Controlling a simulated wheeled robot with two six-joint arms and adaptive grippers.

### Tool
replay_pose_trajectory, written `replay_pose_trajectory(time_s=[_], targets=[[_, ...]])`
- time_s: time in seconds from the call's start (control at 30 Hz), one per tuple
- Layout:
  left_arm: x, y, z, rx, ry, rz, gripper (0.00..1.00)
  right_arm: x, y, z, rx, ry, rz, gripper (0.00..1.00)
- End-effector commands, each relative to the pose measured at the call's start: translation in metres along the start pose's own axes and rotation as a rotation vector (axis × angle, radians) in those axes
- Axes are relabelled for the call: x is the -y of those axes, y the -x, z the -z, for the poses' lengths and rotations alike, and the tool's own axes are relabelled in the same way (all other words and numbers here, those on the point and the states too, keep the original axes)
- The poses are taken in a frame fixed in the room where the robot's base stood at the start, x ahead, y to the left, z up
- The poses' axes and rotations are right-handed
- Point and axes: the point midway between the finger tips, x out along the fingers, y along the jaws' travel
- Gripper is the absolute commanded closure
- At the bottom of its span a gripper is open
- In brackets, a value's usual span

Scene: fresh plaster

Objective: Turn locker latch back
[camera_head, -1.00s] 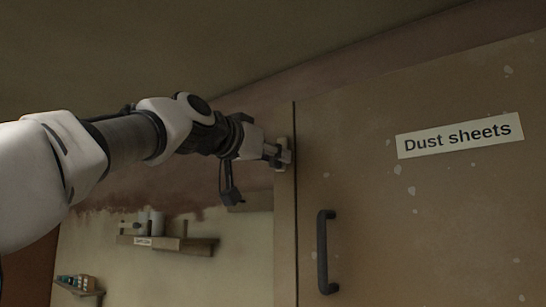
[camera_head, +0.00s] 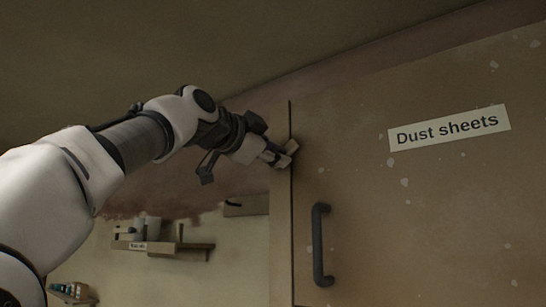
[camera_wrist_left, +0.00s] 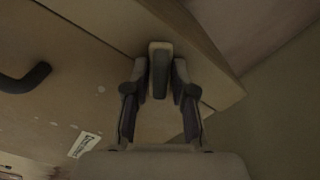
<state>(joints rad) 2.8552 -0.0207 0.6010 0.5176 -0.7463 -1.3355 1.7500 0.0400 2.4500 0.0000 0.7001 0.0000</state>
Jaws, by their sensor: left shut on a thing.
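The locker door (camera_head: 430,210) is brown and bears a "Dust sheets" label (camera_head: 450,128); it looks closed against its frame. The locker latch is a small pale block at the door's upper left edge, seen in the head view (camera_head: 292,147) and, larger, in the left wrist view (camera_wrist_left: 160,62). My left gripper (camera_head: 280,155) is at the latch, its two fingers on either side of it and shut on it in the left wrist view (camera_wrist_left: 160,85). The latch looks tilted in the head view. The fingers partly hide it. My right gripper is not in view.
A dark vertical handle (camera_head: 321,245) stands out from the door below the latch. A wall shelf (camera_head: 165,246) with small items hangs at the left, and another low shelf (camera_head: 72,294) is at the lower left. The space left of the locker is open.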

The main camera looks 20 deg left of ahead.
Motion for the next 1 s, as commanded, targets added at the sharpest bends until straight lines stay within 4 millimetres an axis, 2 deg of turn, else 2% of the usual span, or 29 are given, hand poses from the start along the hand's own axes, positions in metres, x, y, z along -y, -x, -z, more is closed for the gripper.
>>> replay_pose_trajectory(time_s=[0.5,0.73,1.0], targets=[[-0.006,0.001,-0.001,-0.001,-0.450,0.005,1.00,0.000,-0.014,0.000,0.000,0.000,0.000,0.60],[-0.008,0.001,-0.002,-0.001,-0.569,0.005,1.00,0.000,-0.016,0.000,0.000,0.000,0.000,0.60],[-0.008,0.001,-0.002,0.000,-0.623,0.005,1.00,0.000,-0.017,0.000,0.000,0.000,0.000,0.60]])
